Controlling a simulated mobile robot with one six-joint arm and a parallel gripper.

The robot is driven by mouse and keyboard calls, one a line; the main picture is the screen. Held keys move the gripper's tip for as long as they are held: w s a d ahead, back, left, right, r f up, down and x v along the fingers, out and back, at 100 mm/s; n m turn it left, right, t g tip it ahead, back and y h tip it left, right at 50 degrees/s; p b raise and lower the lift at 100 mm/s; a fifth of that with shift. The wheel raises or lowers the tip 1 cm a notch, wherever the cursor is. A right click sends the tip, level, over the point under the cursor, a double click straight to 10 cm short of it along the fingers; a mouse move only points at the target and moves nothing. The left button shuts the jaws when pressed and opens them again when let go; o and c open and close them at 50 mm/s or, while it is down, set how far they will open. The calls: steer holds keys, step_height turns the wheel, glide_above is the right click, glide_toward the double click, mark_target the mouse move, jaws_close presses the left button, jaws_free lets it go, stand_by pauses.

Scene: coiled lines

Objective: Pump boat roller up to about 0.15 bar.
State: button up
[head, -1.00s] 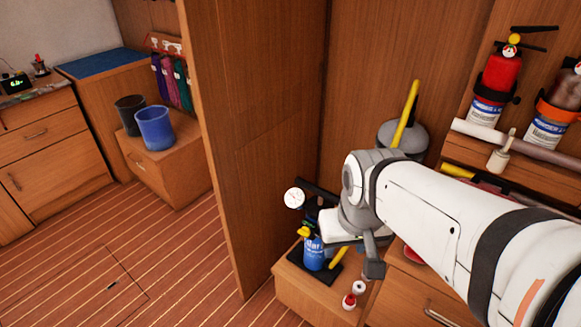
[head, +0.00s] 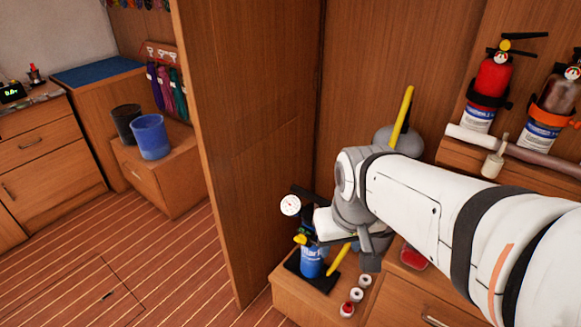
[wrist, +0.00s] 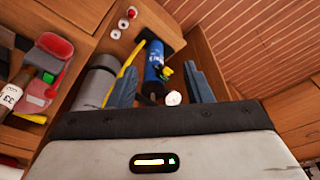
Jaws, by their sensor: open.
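A pump with a blue cylinder (head: 312,262), a black base and a black top stands on the wooden locker top. Its round white gauge (head: 290,205) is at the upper left; the reading is too small to make out. The grey rounded body, likely the boat roller (head: 425,142), is partly behind my arm, with a yellow tube (head: 402,115) rising beside it. The wrist view shows a grey cylinder (wrist: 92,88) beside a yellow tube and the blue pump (wrist: 155,62). My gripper (wrist: 163,80) is open, its fingers either side of the pump's top end. Contact cannot be told.
A tall wooden partition (head: 245,130) stands left of the pump. Several small reels (head: 356,294) lie right of it. Fire extinguishers (head: 492,80) hang at the upper right. Buckets (head: 150,137) stand at left. The striped floor (head: 150,250) is clear.

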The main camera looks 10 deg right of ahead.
steer(key=w+d+f+n+b, duration=0.1)
steer(key=w+f+n, duration=0.1)
steer(key=w, duration=0.6)
steer(key=w+d+f+n+b, duration=0.1)
steer(key=w+n, duration=0.1)
steer(key=w, duration=0.7)
steer(key=n+g+h+b, duration=0.1)
steer(key=n+h, duration=0.1)
steer(key=n, duration=0.3)
glide_above(320, 198)
steer(key=s+a, duration=0.1)
steer(key=s+a+f+x, duration=0.1)
steer(key=s+a+x, duration=0.1)
steer(key=x, duration=1.6)
steer(key=shift+w+f, duration=0.15)
steer(key=shift+w, duration=0.1)
jaws_close()
